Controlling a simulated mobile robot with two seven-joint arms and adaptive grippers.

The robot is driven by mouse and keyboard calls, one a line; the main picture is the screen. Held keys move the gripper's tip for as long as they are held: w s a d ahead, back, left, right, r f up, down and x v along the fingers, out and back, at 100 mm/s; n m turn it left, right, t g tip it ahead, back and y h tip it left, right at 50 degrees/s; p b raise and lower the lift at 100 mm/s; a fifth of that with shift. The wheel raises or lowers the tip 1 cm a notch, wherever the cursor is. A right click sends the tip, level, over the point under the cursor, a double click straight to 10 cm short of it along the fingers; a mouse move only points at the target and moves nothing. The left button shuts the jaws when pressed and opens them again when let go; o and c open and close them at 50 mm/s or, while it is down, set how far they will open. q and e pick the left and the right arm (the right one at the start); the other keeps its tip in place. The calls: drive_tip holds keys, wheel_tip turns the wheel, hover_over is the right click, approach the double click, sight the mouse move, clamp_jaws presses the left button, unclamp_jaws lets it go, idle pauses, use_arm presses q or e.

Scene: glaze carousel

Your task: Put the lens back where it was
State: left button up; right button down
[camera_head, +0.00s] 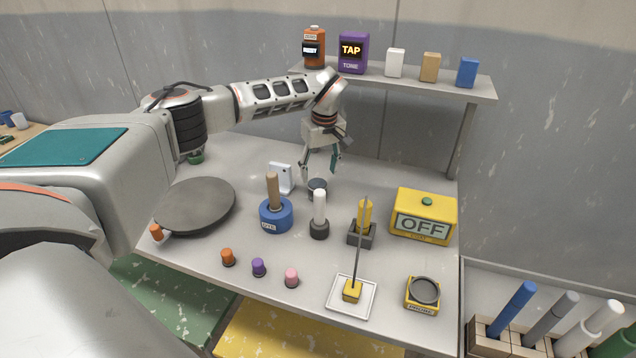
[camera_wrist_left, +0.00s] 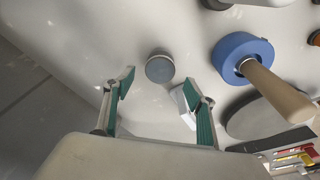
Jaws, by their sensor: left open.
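My left gripper (camera_head: 320,170) is open and empty, pointing down at the back of the table. A small dark grey round piece (camera_head: 317,186) stands just below its fingers. In the left wrist view the round piece (camera_wrist_left: 160,67) has a flat blue-grey top and lies ahead of the gap between the green-padded fingers (camera_wrist_left: 158,90), apart from both. I cannot tell if this piece is the lens. A yellow block with a dark round ring (camera_head: 423,291) sits at the front right; whether it holds a lens is unclear. My right gripper is out of view.
A white card-like stand (camera_head: 281,177) and a blue ring with a wooden handle (camera_head: 275,215) are near the gripper. A dark turntable (camera_head: 195,205) is left. A yellow OFF box (camera_head: 423,215) is right. A shelf (camera_head: 440,88) with several containers runs behind.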

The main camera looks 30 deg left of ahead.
sight(320, 187)
use_arm(q)
drive_tip(key=r, duration=0.4)
drive_tip(key=shift+s+d+r, duration=0.2)
drive_tip(key=shift+d+r, duration=0.05)
drive_tip(key=shift+r, duration=0.15)
